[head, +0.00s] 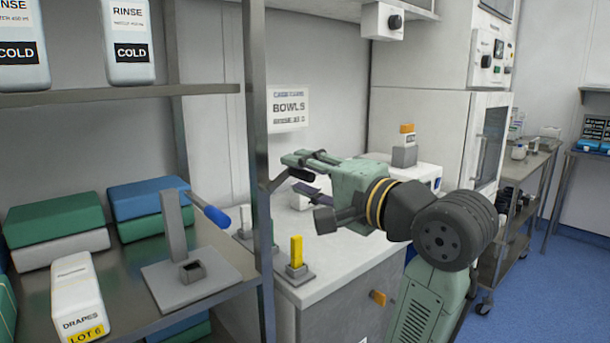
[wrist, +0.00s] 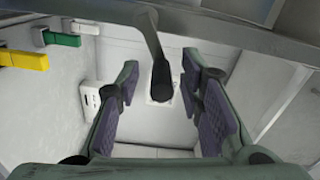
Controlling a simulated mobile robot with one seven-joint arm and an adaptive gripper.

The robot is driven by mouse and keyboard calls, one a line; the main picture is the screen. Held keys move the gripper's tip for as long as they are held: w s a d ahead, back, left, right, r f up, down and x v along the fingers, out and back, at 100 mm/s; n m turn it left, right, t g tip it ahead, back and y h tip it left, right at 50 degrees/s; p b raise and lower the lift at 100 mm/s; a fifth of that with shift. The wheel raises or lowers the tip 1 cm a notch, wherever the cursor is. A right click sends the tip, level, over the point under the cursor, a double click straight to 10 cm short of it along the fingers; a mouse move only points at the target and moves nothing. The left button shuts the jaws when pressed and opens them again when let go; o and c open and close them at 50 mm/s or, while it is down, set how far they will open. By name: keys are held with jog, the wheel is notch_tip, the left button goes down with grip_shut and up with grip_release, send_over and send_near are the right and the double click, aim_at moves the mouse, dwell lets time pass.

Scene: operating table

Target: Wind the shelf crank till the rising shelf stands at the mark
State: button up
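A crank with a grey arm and a dark grip (wrist: 162,84) shows in the wrist view, hanging from a metal edge at the top. My gripper (wrist: 160,76) is open, with one finger on each side of the grip. I see gaps between the grip and both fingers. In the head view my gripper (head: 298,172) is beside the rack's front post (head: 257,140), and the crank is mostly hidden there. The rack has an upper shelf (head: 150,92) and a lower shelf (head: 230,262). I cannot tell which shelf rises, and I see no clear mark.
A grey stand with a blue-handled lever (head: 215,215) stands on the lower shelf near the post. A drapes carton (head: 78,300) and green and blue packs are left of it. A white counter (head: 330,260) below my gripper holds a yellow piece (head: 296,250) in a holder.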

jog(key=v, duration=1.1)
jog(key=shift+s+d, duration=0.25)
jog(key=shift+s, duration=0.05)
